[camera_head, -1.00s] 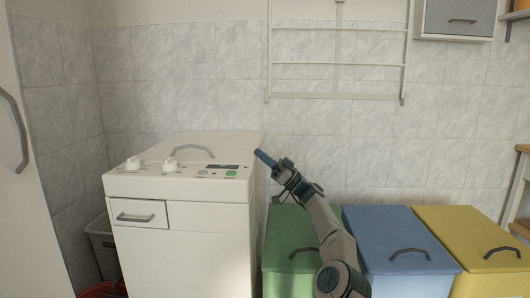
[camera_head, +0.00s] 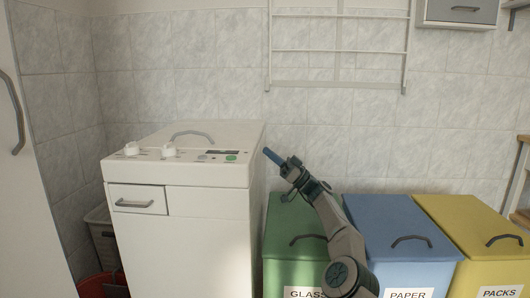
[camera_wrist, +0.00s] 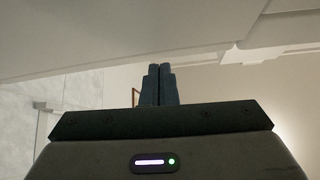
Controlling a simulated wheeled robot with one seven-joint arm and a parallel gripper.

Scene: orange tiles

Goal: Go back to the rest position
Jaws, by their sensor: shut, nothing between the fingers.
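My gripper (camera_head: 272,156) shows in the head view as a blue tip at the end of my raised arm. It is beside the right edge of the white washing machine (camera_head: 185,235), above the green bin. In the wrist view, the two fingers of my gripper (camera_wrist: 158,85) are together with nothing between them. They point up toward a pale surface.
A green bin (camera_head: 290,243), a blue bin (camera_head: 385,215) and a yellow bin (camera_head: 460,220) stand in a row at the right. A white wall rack (camera_head: 338,52) hangs above. A red tub (camera_head: 92,287) is at the lower left. A white door (camera_head: 30,200) is at the left edge.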

